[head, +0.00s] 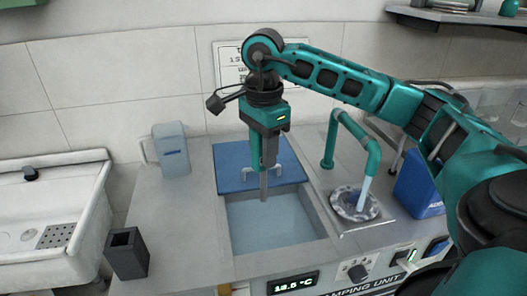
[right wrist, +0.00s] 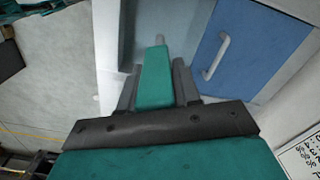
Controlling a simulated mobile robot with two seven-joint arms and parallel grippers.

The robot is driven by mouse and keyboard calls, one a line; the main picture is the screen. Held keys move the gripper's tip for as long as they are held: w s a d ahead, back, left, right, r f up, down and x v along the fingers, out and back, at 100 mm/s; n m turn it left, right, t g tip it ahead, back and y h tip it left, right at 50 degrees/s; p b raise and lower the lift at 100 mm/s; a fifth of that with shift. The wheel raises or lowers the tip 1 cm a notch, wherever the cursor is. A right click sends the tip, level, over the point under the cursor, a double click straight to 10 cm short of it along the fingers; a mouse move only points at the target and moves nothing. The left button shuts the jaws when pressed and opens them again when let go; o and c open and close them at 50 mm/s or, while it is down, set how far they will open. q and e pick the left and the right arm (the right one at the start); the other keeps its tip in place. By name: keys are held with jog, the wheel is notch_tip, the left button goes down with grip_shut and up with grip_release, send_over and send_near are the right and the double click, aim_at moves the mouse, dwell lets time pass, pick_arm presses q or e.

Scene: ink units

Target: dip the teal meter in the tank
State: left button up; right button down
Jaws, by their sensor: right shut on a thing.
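The teal meter (head: 270,150) is upright in my right gripper (head: 264,160), with its grey probe (head: 263,188) pointing down. In the right wrist view the meter (right wrist: 155,80) sits between the two dark fingers of the gripper (right wrist: 158,88), which are shut on it. The tank (head: 270,220) is open at the front and holds pale blue water. The probe's lower end shows against the far edge of the opening; I cannot tell whether it touches the water. My left gripper is not in view.
A blue lid (head: 235,165) with a handle covers the area behind the tank opening; it also shows in the right wrist view (right wrist: 250,50). A clear jug (head: 172,150) and dark square holder (head: 126,254) stand left. A teal tap (head: 345,135) runs into a round basin (head: 355,204) right.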

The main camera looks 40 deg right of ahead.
jog(key=shift+f+b, duration=0.4)
jog(key=shift+f, duration=0.15)
jog(key=b, duration=0.5)
send_over(264, 201)
jog(key=f, duration=0.6)
jog(key=shift+w+d+f, duration=0.25)
jog(key=shift+w+f, duration=0.05)
jog(key=shift+f, duration=0.1)
notch_tip(264, 201, down, 2)
jog(key=shift+f+b, duration=0.2)
jog(key=shift+b, duration=0.85)
jog(key=shift+f+b, duration=0.95)
jog(key=shift+f, duration=0.35)
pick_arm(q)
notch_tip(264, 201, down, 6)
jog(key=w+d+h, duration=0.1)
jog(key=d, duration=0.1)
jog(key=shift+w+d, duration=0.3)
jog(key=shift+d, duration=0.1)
pick_arm(e)
jog(key=shift+f, duration=0.25)
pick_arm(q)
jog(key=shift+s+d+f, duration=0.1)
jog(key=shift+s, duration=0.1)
